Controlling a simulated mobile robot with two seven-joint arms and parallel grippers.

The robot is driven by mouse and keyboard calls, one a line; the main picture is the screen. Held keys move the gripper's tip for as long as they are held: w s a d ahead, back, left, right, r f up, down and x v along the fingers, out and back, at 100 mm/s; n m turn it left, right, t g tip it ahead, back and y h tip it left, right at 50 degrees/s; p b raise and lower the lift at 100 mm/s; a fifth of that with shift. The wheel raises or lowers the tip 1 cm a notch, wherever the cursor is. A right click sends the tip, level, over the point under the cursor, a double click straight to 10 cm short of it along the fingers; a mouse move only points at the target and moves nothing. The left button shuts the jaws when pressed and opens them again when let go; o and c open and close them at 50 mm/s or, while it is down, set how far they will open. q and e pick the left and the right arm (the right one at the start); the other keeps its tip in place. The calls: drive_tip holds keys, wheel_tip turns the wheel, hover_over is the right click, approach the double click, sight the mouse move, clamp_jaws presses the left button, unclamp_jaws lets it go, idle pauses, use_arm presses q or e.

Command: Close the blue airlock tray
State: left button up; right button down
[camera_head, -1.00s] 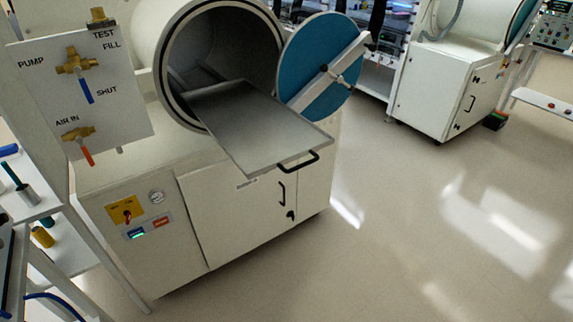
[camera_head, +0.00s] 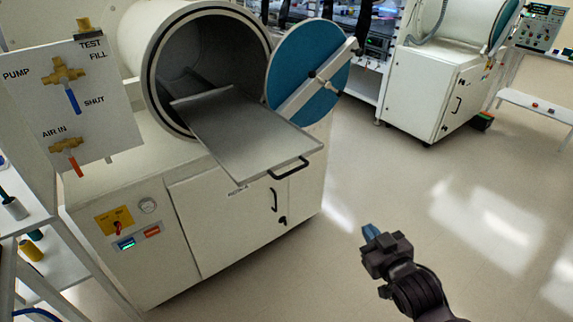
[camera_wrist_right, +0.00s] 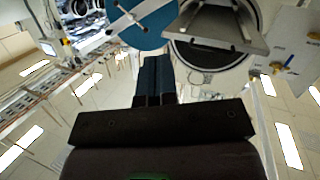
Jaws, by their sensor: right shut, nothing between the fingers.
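The airlock tray (camera_head: 245,135) is a grey metal sheet pulled out of the round white airlock chamber (camera_head: 160,85), with a black handle (camera_head: 289,169) on its front edge. The blue round door (camera_head: 308,70) is swung open to the right of the chamber, with a bar across it. My right gripper (camera_head: 371,233) is shut and empty, below and to the right of the tray handle and apart from it. In the right wrist view its blue fingers (camera_wrist_right: 155,80) are together, and the tray (camera_wrist_right: 215,30) and blue door (camera_wrist_right: 145,20) show beyond. My left gripper is not in view.
A valve panel (camera_head: 75,105) with brass valves stands left of the chamber. The white cabinet (camera_head: 235,225) is under the tray. A second white unit (camera_head: 440,90) stands at the back right. The floor (camera_head: 420,190) to the right is clear.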

sight(289, 173)
drive_tip(key=w+a+r+m+g+y, duration=0.1)
drive_tip(key=w+a+r+m+y, duration=0.2)
drive_tip(key=a+r, duration=0.35)
drive_tip(key=w+a+r+m+g+y, duration=0.1)
drive_tip(key=w+a+r+y, duration=0.1)
drive_tip(key=w+a+r, duration=0.5)
drive_tip(key=w+a+f+m, duration=0.1)
drive_tip(key=m, duration=0.3)
drive_tip(key=w+a+f+m+g, duration=0.1)
drive_tip(key=w+f+m, duration=0.1)
drive_tip(key=m, duration=0.2)
drive_tip(key=w+a+f+m, duration=0.1)
drive_tip(key=a+f+m, duration=0.1)
drive_tip(key=m, duration=0.2)
drive_tip(key=shift+w+a+f+h, duration=0.1)
drive_tip(key=shift+w+h, duration=0.1)
drive_tip(key=shift+h, duration=0.2)
drive_tip(key=shift+w+a+f, duration=0.2)
drive_tip(key=shift+w+a, duration=0.15)
drive_tip(key=shift+w, duration=0.15)
